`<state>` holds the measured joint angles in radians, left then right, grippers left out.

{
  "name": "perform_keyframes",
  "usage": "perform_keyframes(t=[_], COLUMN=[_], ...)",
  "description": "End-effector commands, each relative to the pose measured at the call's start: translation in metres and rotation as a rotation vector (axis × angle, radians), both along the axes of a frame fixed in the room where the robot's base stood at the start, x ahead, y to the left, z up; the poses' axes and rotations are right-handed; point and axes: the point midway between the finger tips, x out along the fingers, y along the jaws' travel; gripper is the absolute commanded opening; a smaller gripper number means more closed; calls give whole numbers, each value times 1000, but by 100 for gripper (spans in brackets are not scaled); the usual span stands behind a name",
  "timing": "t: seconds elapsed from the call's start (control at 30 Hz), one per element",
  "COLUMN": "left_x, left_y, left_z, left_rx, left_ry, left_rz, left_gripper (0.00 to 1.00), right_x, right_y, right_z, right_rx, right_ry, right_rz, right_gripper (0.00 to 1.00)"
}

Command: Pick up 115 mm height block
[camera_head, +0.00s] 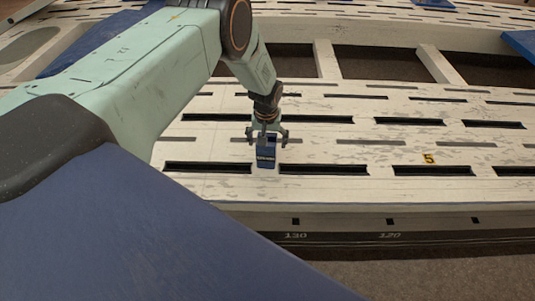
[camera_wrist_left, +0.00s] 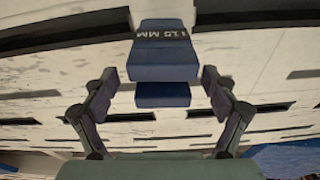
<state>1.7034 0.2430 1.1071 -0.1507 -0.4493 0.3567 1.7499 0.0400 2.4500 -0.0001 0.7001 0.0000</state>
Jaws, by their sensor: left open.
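The blue 115 mm block (camera_head: 266,158) stands on the pale slotted frame bench, between two dark slots near the front edge. In the left wrist view the block (camera_wrist_left: 165,58) shows its "115 MM" lettering upside down. My left gripper (camera_head: 267,140) is just above and behind the block in the head view. In the wrist view the fingers of my left gripper (camera_wrist_left: 160,82) are spread on both sides of the block's lower part, with a gap on each side. The gripper is open and holds nothing. My right gripper is in neither view.
The pale bench top (camera_head: 210,135) has several long dark slots. Numbers 130 and 120 mark the dark front edge (camera_head: 340,236). A blue piece (camera_head: 521,43) sits at the far right. Bare bench surrounds the block.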

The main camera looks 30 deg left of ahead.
Motion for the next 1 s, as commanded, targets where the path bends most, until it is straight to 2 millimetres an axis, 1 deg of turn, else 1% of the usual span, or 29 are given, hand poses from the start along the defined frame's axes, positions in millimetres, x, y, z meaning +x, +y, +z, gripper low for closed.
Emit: perform_keyframes(t=[0.03,0.1,0.27,0.4,0.63,1.0], left_x=[0,0,2,4,5,5], left_y=[2,4,5,5,4,2], left_z=[-11,-21,-38,-42,-41,-42], left_rx=[0,0,0,0,0,0], left_ry=[1,2,1,1,1,1], left_rz=[1,1,0,0,0,0], left_gripper=[86,86,86,86,85,54], right_x=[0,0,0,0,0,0], right_y=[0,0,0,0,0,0], right_z=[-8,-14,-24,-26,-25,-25], right_rx=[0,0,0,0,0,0], right_ry=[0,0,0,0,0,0], right_rz=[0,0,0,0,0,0], right_gripper=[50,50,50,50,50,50])
